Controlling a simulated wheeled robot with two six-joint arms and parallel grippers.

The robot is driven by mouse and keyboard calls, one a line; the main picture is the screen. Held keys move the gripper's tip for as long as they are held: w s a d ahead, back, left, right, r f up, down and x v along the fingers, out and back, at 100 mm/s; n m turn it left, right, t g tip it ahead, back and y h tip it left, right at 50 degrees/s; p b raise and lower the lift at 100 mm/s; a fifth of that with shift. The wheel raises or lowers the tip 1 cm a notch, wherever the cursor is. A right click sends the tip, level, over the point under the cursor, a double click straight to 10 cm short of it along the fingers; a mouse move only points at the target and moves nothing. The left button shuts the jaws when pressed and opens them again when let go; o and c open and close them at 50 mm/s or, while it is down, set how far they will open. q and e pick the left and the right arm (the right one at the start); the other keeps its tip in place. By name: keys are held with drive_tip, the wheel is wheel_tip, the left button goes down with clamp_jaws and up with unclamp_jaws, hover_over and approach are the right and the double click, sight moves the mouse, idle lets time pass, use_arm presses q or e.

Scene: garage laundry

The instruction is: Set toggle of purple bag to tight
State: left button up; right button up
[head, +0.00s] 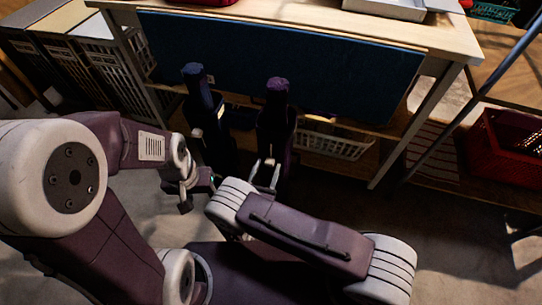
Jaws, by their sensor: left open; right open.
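The purple bag (276,122) is tall, narrow and dark, with a bunched purple top, and stands upright in front of the blue panel. I cannot make out its toggle or its setting. My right gripper (264,173) is open, with its fingers pointing up at the lower part of the purple bag. I cannot tell whether they touch it. My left gripper (200,192) is open and empty, lower and to the left of the purple bag, below a similar bag with a blue top (194,72). The lower ends of both bags are in deep shadow.
A wooden table (440,40) with a blue panel (340,65) stands behind the bags. A white basket (335,143) sits on its lower shelf. A red crate (500,150) is at the right. Floor (450,225) is clear at lower right.

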drive_tip(key=shift+w+d, duration=0.25)
drive_tip(key=shift+w, duration=0.4)
drive_tip(key=shift+s, duration=0.1)
clamp_jaws()
idle(0.9)
